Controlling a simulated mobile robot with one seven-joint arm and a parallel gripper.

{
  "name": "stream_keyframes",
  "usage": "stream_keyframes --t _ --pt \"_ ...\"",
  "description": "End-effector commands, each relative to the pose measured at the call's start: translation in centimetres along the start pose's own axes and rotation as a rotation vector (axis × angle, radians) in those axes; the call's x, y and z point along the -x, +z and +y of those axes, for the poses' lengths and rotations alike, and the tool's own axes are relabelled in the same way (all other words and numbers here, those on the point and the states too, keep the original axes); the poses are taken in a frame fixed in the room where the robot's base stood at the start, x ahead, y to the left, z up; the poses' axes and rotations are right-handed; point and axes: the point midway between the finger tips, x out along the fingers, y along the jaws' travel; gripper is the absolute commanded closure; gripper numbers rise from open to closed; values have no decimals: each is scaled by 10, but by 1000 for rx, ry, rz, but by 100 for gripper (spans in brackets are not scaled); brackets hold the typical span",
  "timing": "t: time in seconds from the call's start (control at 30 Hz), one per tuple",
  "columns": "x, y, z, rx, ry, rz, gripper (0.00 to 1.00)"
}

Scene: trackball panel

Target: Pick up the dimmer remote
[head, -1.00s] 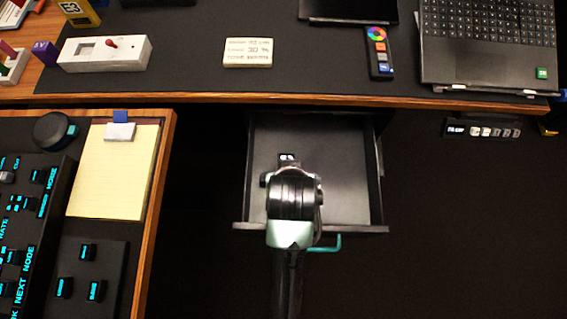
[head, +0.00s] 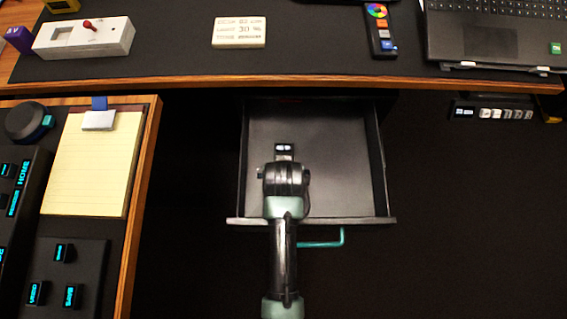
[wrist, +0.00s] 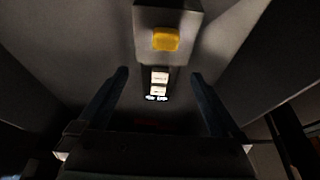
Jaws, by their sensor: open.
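A small dark device with a lit display (head: 284,149) lies in the open drawer (head: 340,190); it appears to be the dimmer remote. My gripper (head: 284,172) is over the drawer and hides its near part. In the wrist view the dark strip with white buttons and the lit display (wrist: 158,88) shows between the two spread fingers of my gripper (wrist: 160,74). The fingers are open, one on each side, with gaps to the strip. A grey block with a yellow button (wrist: 166,39) shows above it; I cannot tell whether they are one piece.
The drawer's side walls and front edge surround my gripper. The desk edge (head: 330,84) runs above the drawer's back. A notepad (head: 92,165) lies on the left console.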

Motion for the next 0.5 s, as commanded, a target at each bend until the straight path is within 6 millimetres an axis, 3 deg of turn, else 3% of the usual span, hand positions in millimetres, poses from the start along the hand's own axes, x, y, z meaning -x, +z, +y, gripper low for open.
stream_keyframes --t 0.3,0.5 --pt "-7 0 0 0 0 1 0" --pt "-7 0 0 0 0 1 34"
